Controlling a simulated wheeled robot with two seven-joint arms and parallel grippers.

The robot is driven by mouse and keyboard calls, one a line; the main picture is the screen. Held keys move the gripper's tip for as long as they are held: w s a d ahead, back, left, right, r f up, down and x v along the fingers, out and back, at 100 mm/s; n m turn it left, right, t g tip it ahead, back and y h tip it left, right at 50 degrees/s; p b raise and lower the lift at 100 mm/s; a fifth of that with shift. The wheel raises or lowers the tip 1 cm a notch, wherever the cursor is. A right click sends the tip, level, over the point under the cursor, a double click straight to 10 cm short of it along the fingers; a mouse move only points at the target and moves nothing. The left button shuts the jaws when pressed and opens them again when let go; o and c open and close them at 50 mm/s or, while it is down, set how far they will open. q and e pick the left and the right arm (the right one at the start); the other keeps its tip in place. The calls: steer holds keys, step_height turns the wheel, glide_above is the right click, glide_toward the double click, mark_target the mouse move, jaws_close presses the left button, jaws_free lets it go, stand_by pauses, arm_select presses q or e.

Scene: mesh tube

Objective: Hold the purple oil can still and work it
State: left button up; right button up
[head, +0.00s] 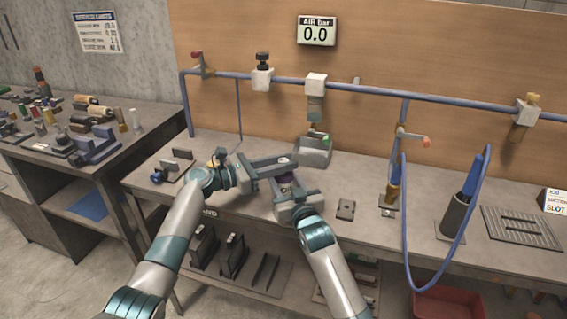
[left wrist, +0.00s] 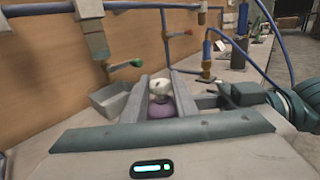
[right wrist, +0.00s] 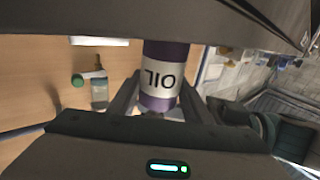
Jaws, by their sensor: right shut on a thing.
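In the left wrist view the can's pale top (left wrist: 160,91) and purple shoulder lie between the spread fingers of my left gripper (left wrist: 160,84). The left gripper looks open around the top; whether a finger touches it is unclear.
A grey open bin (head: 314,152) stands just behind the can. Blue air piping with valves runs along the back board. A small plate (head: 346,209), blue hose and dark holder (head: 456,215) are to the right. Small fixtures (head: 172,167) sit at the left end.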

arm_select(q)
jaws_close()
steer(key=shift+f+n+t+y, duration=0.15)
steer(key=shift+n+t+y, duration=0.15)
steer(key=shift+n+t, duration=0.35)
steer(key=shift+n+t+y, duration=0.65)
steer(key=shift+t+y, duration=0.15)
steer(key=shift+t, duration=0.25)
steer(key=shift+d+n+t+y, duration=0.2)
steer(key=shift+n+t+y, duration=1.2)
steer(key=shift+t, duration=0.2)
steer(key=shift+y, duration=0.3)
steer(key=shift+a+n+t+y, duration=0.15)
steer(key=shift+n+t+y, duration=0.25)
steer(key=shift+n+t, duration=0.1)
